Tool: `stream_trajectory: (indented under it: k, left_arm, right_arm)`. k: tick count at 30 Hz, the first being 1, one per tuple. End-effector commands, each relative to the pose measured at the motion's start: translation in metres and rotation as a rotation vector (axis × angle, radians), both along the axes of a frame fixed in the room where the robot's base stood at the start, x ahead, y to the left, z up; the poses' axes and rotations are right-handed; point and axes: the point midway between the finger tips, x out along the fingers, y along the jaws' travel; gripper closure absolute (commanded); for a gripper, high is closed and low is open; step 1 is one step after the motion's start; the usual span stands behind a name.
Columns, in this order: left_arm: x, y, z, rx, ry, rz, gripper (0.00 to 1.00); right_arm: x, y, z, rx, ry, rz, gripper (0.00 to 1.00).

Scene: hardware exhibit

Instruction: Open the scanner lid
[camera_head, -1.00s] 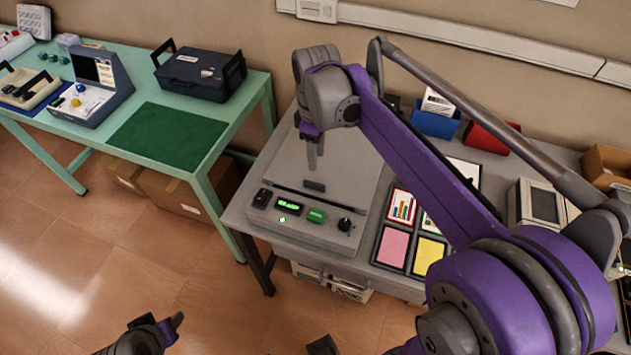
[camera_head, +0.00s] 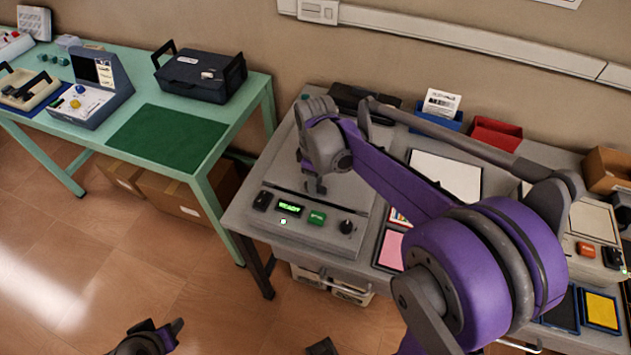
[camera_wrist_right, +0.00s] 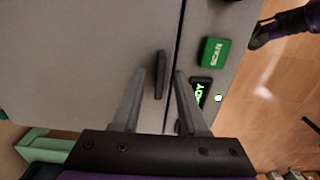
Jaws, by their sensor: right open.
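The grey scanner (camera_head: 330,236) stands on the grey table, its flat lid (camera_head: 352,200) closed. Its front panel has a lit green READY display (camera_head: 289,207), a green SCAN button (camera_head: 316,217) and a black knob (camera_head: 346,226). My right gripper (camera_head: 318,187) is open over the lid's front edge and hides the handle in the head view. In the right wrist view, the dark lid handle (camera_wrist_right: 160,75) shows between the tips of the open fingers; I cannot tell whether they touch it. My left gripper (camera_head: 170,331) is low over the floor, well away from the scanner.
Right of the scanner are a pink pad (camera_head: 388,249) and a white sheet (camera_head: 447,175). Blue (camera_head: 437,117) and red (camera_head: 496,133) bins stand behind. A green table (camera_head: 222,135) with a dark case (camera_head: 200,74) is at left, across a gap.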

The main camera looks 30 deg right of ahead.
Motion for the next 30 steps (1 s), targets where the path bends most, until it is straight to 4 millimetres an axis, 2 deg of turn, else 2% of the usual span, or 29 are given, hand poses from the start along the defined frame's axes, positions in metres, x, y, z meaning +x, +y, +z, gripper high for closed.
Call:
stream_trajectory:
  k: [4, 11, 30]
  left_arm:
    - [0.0000, 0.0000, 0.0001, 0.000, 0.000, 0.000, 0.50]
    - [0.0000, 0.0000, 0.0001, 0.000, 0.000, 0.000, 0.50]
    - [0.0000, 0.0000, 0.0001, 0.000, 0.000, 0.000, 0.50]
  right_arm:
    - [0.0001, 0.0001, 0.0003, 0.000, 0.000, 0.000, 0.59]
    - [0.0001, 0.0000, 0.0005, 0.000, 0.000, 0.000, 1.00]
    - [0.0001, -0.0001, 0.0006, 0.000, 0.000, 0.000, 1.00]
